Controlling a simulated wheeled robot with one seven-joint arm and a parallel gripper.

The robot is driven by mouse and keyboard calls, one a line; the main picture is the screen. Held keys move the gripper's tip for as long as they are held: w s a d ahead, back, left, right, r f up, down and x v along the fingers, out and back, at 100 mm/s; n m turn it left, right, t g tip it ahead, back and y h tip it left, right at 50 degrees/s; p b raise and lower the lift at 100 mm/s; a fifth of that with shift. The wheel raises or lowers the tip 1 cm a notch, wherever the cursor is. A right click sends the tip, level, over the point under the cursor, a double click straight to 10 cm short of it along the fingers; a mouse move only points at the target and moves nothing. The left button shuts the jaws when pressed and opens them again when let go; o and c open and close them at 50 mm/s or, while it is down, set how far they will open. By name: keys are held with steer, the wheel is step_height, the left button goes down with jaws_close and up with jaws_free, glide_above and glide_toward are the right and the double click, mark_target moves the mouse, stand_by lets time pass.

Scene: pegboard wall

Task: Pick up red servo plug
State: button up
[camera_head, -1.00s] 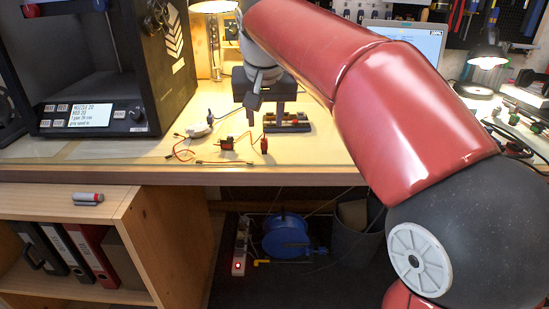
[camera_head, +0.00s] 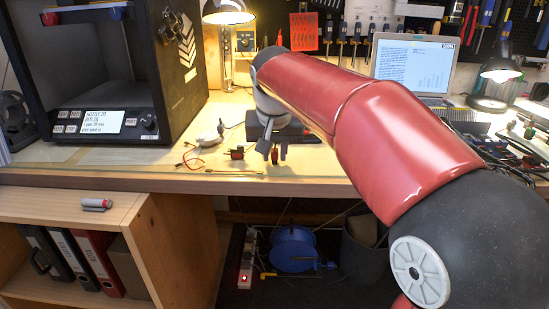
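A small red servo part (camera_head: 237,153) with thin wires lies on the wooden bench top, just left of my gripper. My gripper (camera_head: 273,151) is low over the bench, fingers pointing down and a little apart. A small dark reddish piece shows between or behind the fingertips, where a second upright red piece stood earlier. I cannot tell whether the fingers touch it, or which red piece is the servo plug. Thin red and orange leads (camera_head: 235,171) lie near the bench's front edge.
A black 3D printer (camera_head: 110,122) stands at left. A lit lamp (camera_head: 228,14) is behind, and a laptop (camera_head: 415,62) and a second lamp (camera_head: 500,75) are at right. A white round-ended item (camera_head: 208,139) lies left of the servo. The bench front-left is mostly clear.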

jaws_close()
steer(key=shift+r, duration=0.1)
